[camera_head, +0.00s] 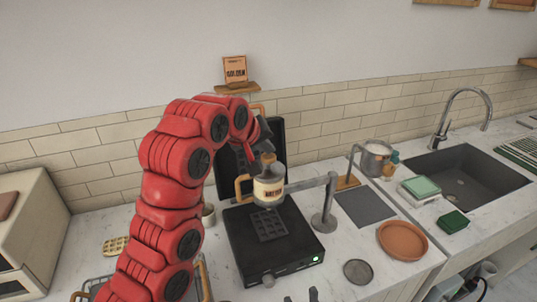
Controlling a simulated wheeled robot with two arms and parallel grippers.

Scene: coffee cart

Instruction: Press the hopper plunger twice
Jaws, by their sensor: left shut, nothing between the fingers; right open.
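The hopper (268,190) is a jar-like vessel with a cream label, held by a grey metal arm above a black machine (258,245). Its plunger (267,159) has a brownish knob sticking up from the top. My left gripper (265,146), at the end of the red arm, is shut and empty. It is right at the knob from above; I cannot tell whether they touch. My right gripper (301,296) shows only as dark fingertips at the bottom edge, open and in front of the machine.
A metal pitcher (374,158), a grey mat (366,206), a terracotta dish (402,240) and a round dark disc (357,271) are on the right. The sink (466,175) is beyond. A beige appliance (28,232) stands at far left. My red arm hides part of the counter.

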